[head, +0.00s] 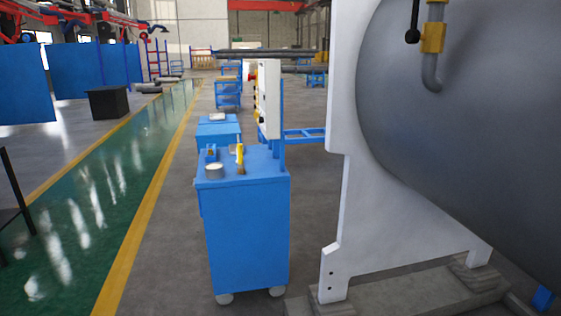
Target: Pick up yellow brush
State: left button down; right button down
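A yellow brush (240,156) is on the top of a blue wheeled cabinet (247,235) in the middle of the head view. Its yellow handle points up and away, and its darker end is nearer me. It is small in the picture, so I cannot tell whether it lies flat or leans on something. Neither of my grippers shows in this view.
A pale round tin (214,170) stands left of the brush. A white panel (268,100) rises at the cabinet's back right. A large grey tank (470,120) on a white support (345,200) blocks the right. Open floor and a green walkway (100,205) lie left.

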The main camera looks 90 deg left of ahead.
aim_at(241, 170)
jog(key=u, duration=3.05)
